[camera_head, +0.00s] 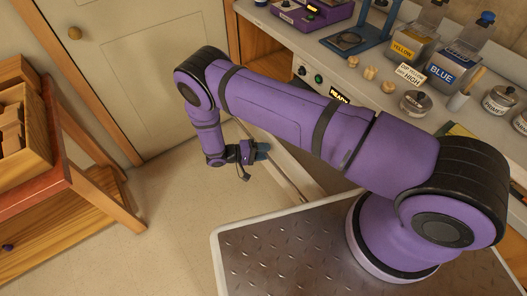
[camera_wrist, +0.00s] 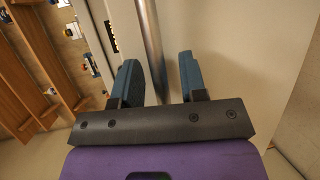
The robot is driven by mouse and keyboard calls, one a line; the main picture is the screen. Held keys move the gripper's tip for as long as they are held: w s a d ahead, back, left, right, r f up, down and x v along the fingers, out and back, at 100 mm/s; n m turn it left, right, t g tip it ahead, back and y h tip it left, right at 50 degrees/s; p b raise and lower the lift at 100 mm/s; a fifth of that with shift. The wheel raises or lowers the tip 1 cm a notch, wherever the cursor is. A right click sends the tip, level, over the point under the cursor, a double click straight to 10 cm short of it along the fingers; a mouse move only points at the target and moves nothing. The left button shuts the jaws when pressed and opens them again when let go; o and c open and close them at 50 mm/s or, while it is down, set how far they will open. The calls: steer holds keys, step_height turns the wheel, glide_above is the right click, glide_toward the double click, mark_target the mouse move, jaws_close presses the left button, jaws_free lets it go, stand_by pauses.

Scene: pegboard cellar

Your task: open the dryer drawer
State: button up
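The dryer has a pale drawer front (camera_head: 272,172) under the bench, with a long metal bar handle (camera_head: 291,178) along it. In the wrist view the handle (camera_wrist: 150,35) runs down between my two blue fingers, and the pale front (camera_wrist: 220,50) lies behind it. My gripper (camera_head: 262,151) is at the far end of the handle, seen small and partly hidden in the head view. In the wrist view my gripper (camera_wrist: 159,66) is open, with one finger on each side of the handle and gaps visible. I cannot tell whether the drawer stands slightly out.
A lit display (camera_head: 339,96) reading READY sits on the panel above. The bench holds yellow (camera_head: 405,46) and blue (camera_head: 447,66) containers and several small jars. A wooden stand (camera_head: 88,170) is at left, before a closed door (camera_head: 140,60). Floor between is clear.

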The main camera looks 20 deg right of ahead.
steer(key=a+r, duration=0.2)
steer(key=a, duration=0.8)
steer(key=shift+w+a, duration=0.25)
steer(key=shift+w, duration=0.05)
